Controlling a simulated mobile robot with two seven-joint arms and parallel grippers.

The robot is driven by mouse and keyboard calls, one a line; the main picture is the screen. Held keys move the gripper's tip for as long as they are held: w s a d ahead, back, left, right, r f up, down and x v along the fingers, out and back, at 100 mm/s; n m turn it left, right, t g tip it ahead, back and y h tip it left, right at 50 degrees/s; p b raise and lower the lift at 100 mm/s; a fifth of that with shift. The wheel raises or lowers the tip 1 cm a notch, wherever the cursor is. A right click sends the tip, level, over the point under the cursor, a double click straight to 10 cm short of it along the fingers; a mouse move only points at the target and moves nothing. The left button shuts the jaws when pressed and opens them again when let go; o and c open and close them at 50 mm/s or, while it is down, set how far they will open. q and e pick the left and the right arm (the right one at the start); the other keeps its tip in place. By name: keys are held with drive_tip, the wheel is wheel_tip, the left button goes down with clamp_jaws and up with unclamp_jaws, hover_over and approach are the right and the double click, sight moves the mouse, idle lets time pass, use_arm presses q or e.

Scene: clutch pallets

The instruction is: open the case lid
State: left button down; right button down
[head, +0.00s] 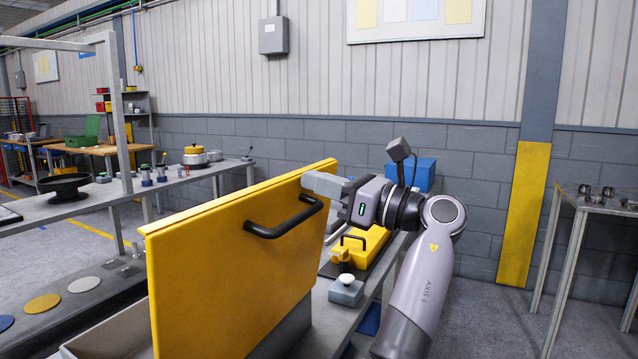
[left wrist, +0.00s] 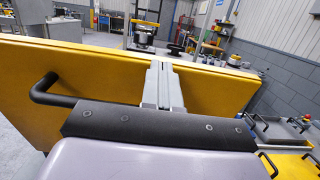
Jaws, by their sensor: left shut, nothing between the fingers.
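The yellow case lid (head: 225,265) stands steeply raised in the head view, its broad face toward me. A black bar handle (head: 285,222) is on that face, near the upper right. Part of a pale case or tray wall (head: 115,335) shows at the lower left; the lid hides what is behind it. My left gripper (head: 322,184) is shut and empty at the lid's upper right corner. In the left wrist view its fingers (left wrist: 160,85) lie together against or just before the yellow lid (left wrist: 110,72), right of the handle (left wrist: 45,88). I cannot tell whether they touch. My right gripper is out of view.
A yellow case (head: 365,243) with a black handle and a grey block with a white knob (head: 346,290) stand on the bench right of the lid. A blue box (head: 412,174) is behind my arm. A metal table (head: 600,205) is at the right. Floor between is clear.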

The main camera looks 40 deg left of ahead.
use_arm(q)
drive_tip(key=shift+r, duration=0.1)
drive_tip(key=shift+s+a+r+p, duration=0.15)
drive_tip(key=shift+a+p, duration=0.25)
drive_tip(key=shift+p, duration=0.05)
drive_tip(key=p+x, duration=0.3)
drive_tip(key=x, duration=0.1)
drive_tip(key=shift+s+a+r, duration=0.1)
drive_tip(key=shift+a+r, duration=0.1)
drive_tip(key=shift+a, duration=0.2)
drive_tip(key=shift+s+a+f, duration=0.1)
drive_tip(key=shift+s+a, duration=0.05)
drive_tip(key=shift+a, duration=0.25)
drive_tip(key=shift+p, duration=0.3)
